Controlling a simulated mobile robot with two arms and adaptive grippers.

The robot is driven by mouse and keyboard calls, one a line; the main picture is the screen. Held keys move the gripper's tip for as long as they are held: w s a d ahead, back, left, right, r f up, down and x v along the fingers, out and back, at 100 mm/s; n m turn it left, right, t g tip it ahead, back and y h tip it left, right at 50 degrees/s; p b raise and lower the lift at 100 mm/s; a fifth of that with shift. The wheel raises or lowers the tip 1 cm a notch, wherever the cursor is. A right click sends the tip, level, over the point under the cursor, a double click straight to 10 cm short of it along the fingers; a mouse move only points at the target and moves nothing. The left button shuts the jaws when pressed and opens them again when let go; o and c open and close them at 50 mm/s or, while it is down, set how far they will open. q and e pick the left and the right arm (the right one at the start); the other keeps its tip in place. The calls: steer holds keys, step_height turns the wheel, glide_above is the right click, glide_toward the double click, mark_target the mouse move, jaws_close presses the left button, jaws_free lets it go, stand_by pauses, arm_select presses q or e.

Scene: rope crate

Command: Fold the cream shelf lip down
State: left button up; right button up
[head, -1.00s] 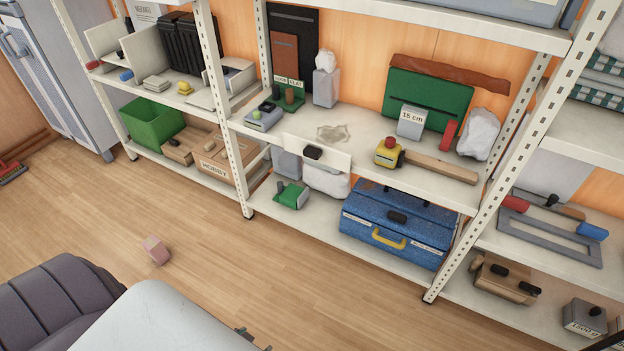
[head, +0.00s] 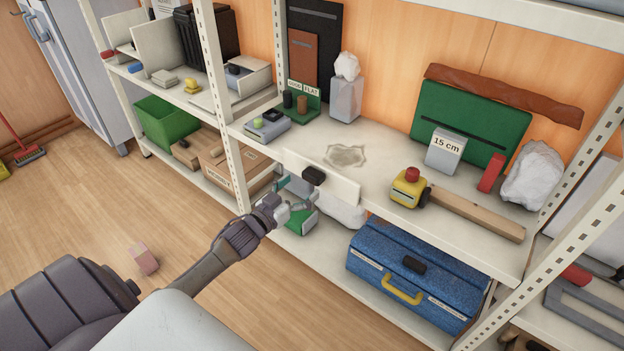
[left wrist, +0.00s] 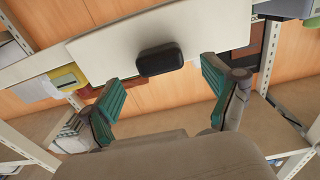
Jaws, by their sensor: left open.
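The cream shelf lip (head: 338,185) stands up along the front edge of the middle shelf, with a black knob (head: 313,176) on its front face. In the left wrist view the lip (left wrist: 205,28) spans the top, and its knob (left wrist: 160,60) sits just ahead of the fingers. My left gripper (head: 298,194) is open and empty, just in front of and slightly below the knob. In the left wrist view its teal finger pads (left wrist: 160,76) are spread to either side of the knob, without visible contact. My right gripper is not in view.
The middle shelf (head: 385,170) behind the lip holds a yellow device (head: 408,188), a wooden beam (head: 478,213) and a grey "15 cm" block (head: 445,152). Below are a green object (head: 300,222) and a blue toolbox (head: 420,272). A pink block (head: 145,260) lies on the floor.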

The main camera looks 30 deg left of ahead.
mark_target(309, 180)
arm_select(q)
steer(key=shift+w+d+f+b, duration=0.1)
steer(key=shift+w+b, duration=0.05)
steer(key=shift+w, duration=1.2)
steer(key=shift+w+d+b, duration=0.1)
steer(key=shift+w+b, duration=0.05)
steer(key=shift+w, duration=1.2)
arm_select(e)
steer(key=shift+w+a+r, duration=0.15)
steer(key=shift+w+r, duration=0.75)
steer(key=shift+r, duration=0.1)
arm_select(q)
jaws_close()
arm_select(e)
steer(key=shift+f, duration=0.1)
